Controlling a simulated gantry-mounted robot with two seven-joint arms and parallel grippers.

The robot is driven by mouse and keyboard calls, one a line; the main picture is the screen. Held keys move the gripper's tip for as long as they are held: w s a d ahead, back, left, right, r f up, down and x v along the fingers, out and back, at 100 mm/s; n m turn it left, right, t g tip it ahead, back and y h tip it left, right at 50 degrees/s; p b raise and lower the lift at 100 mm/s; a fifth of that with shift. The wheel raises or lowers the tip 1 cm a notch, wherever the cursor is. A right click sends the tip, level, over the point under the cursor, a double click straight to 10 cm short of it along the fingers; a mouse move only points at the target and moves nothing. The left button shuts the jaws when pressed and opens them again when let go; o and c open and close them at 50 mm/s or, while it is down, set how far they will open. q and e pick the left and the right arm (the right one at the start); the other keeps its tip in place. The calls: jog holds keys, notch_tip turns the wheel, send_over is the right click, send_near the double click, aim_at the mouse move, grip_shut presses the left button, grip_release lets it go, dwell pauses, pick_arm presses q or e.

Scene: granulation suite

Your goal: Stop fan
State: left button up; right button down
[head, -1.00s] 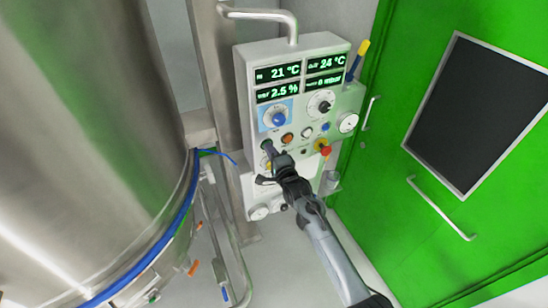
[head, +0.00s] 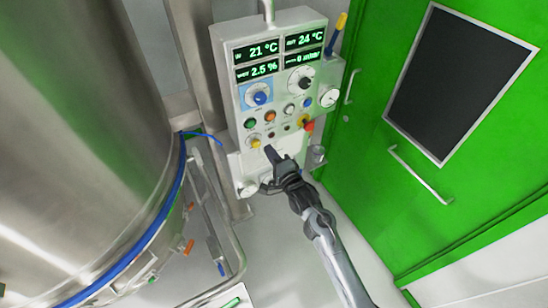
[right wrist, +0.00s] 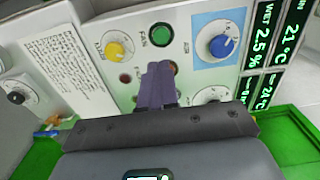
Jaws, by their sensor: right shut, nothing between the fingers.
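The control panel (head: 236,75) stands upright with lit displays above a row of round buttons. A green button (head: 250,123) is at the left of that row. In the right wrist view the green button (right wrist: 161,34) sits beside the word FAN. An orange button (head: 270,116) is to its right; in the wrist view it is partly hidden behind my fingers. My right gripper (head: 270,151) is shut and empty, in front of the panel's lower part, below the button row. Its fingers (right wrist: 157,85) point toward the panel in the wrist view. My left gripper is out of view.
A blue knob (head: 260,97), a yellow knob (head: 254,142) and a red mushroom button (head: 308,126) are close by on the panel. A large steel vessel (head: 80,120) stands left, and a green door (head: 385,150) with a handle is right.

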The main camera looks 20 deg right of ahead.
jog(key=shift+s+d, duration=0.1)
jog(key=shift+s, duration=0.8)
jog(key=s+f+n+g+p, duration=0.4)
jog(key=s+p, duration=0.4)
jog(key=s, duration=0.9)
jog(key=s+r+n+g+p, duration=0.1)
jog(key=s+n+g, duration=0.4)
jog(key=s, duration=0.5)
jog(key=s+r+n+g+h+p, duration=0.1)
jog(key=s+r+n+g, duration=0.3)
jog(key=s+n, duration=0.6)
jog(key=shift+s+r+g, duration=0.2)
jog(key=shift+r+g, duration=0.05)
jog(key=shift+g, duration=0.45)
